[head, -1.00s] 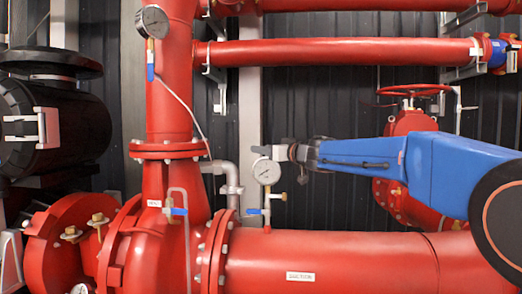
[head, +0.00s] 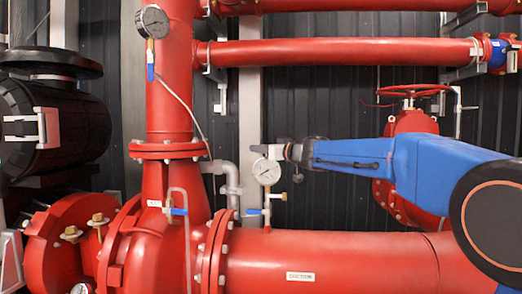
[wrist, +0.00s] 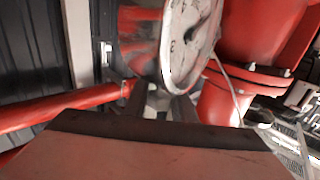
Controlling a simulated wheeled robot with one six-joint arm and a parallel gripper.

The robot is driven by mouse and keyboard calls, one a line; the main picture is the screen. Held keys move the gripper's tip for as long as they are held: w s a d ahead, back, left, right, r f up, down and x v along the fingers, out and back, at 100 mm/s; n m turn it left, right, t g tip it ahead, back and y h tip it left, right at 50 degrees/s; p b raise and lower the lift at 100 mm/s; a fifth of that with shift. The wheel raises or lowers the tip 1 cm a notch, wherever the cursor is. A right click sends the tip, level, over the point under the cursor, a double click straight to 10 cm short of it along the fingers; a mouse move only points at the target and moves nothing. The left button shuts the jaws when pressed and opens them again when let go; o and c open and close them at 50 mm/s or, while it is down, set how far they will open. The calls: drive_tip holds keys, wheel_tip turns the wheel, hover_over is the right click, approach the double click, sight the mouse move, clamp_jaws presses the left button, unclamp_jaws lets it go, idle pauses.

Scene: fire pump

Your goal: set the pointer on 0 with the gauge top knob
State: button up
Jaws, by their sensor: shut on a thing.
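The pressure gauge (head: 267,171) has a round white dial and stands on a small fitting above the big red pipe. Its dial shows large and at a slant in the wrist view (wrist: 192,45). My gripper (head: 268,150) is at the top rim of this gauge. In the wrist view my gripper's dark fingers (wrist: 164,107) meet the gauge's edge. They are shut on the top knob, which they hide almost wholly. The pointer is too small and slanted to read.
A second gauge (head: 153,21) sits high on the upright red pipe. A blue-handled valve (head: 254,212) is below the near gauge. The thick red pipe (head: 340,265) runs under my arm. A red handwheel (head: 415,90) stands behind it.

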drive_tip(key=n+g+y, duration=0.1)
drive_tip(key=g, duration=0.1)
drive_tip(key=n+g+y, duration=0.1)
drive_tip(key=n+g, duration=0.1)
drive_tip(key=s+n+g+y, duration=0.1)
drive_tip(key=g+y, duration=0.1)
drive_tip(key=shift+a+f+n, duration=0.1)
drive_tip(key=shift+a+n, duration=0.3)
drive_tip(key=shift+s+a+n+g+y, duration=0.1)
drive_tip(key=shift+s+n+g+y, duration=0.2)
drive_tip(key=shift+n+g, duration=0.5)
drive_tip(key=shift+s+n+g+y, duration=0.3)
drive_tip(key=shift+n+g, duration=0.1)
drive_tip(key=shift+g, duration=0.7)
drive_tip(key=o, duration=1.1)
drive_tip(key=shift+c, duration=0.2)
drive_tip(key=s+d, duration=0.2)
drive_tip(key=d, duration=1.5)
drive_tip(key=shift+s, duration=0.35)
drive_tip(key=shift+d, duration=0.1)
